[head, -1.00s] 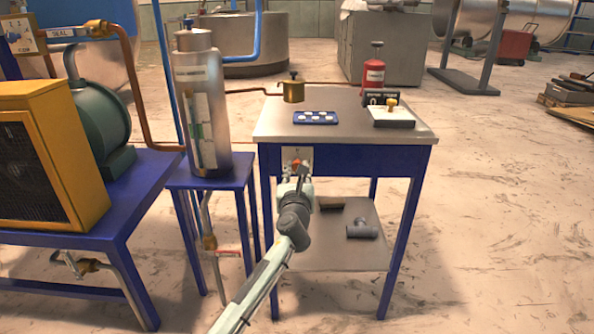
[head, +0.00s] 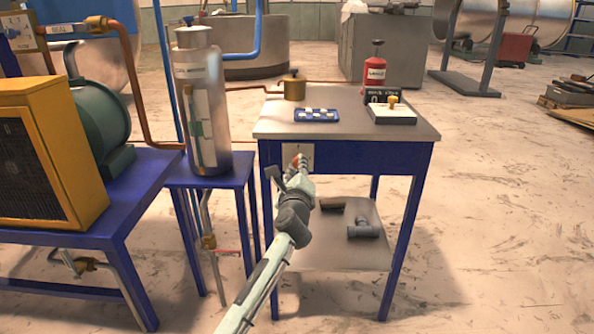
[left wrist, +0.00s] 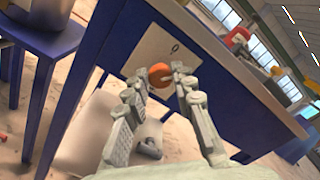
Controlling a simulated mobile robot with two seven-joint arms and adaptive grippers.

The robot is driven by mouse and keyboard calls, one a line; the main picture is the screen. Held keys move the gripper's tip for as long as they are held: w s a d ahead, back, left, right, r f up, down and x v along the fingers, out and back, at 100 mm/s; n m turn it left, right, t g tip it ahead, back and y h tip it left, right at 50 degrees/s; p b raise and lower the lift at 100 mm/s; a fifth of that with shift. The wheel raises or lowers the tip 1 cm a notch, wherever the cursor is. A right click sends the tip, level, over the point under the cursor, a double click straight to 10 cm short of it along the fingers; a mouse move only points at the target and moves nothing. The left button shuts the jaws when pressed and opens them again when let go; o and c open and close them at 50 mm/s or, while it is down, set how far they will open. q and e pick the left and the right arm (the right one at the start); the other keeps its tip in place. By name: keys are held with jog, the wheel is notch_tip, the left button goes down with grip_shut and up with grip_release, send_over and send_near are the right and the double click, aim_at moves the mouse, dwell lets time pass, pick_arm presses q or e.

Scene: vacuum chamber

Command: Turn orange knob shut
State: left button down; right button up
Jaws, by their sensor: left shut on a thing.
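The orange knob (head: 296,160) is a small round knob on a pale square plate (head: 291,150) on the blue front of the table. It also shows in the left wrist view (left wrist: 160,74), in front of the plate (left wrist: 160,52). My left gripper (head: 300,163) reaches up to the plate, and its fingers hide part of the knob in the head view. In the left wrist view my left gripper (left wrist: 160,80) has one finger on each side of the knob and is shut on it. My right gripper is not in view.
A metal cylinder (head: 202,105) stands on a blue stand at the left. Grey fittings (head: 361,229) lie on the lower shelf.

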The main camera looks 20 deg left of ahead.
pick_arm(q)
jog(key=n+b, duration=0.1)
jog(key=n, duration=0.3)
jog(key=shift+f+n, duration=0.15)
jog(key=shift+n, duration=0.15)
jog(key=shift+n+b, duration=0.85)
jog(key=shift+n, duration=1.05)
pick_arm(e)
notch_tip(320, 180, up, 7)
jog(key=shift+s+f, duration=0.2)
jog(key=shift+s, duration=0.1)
pick_arm(q)
jog(key=c, duration=1.3)
grip_release()
jog(key=shift+a, duration=0.1)
jog(key=shift+o, duration=0.2)
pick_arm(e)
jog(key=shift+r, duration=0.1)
pick_arm(q)
jog(key=v, duration=0.7)
jog(key=shift+s, duration=0.3)
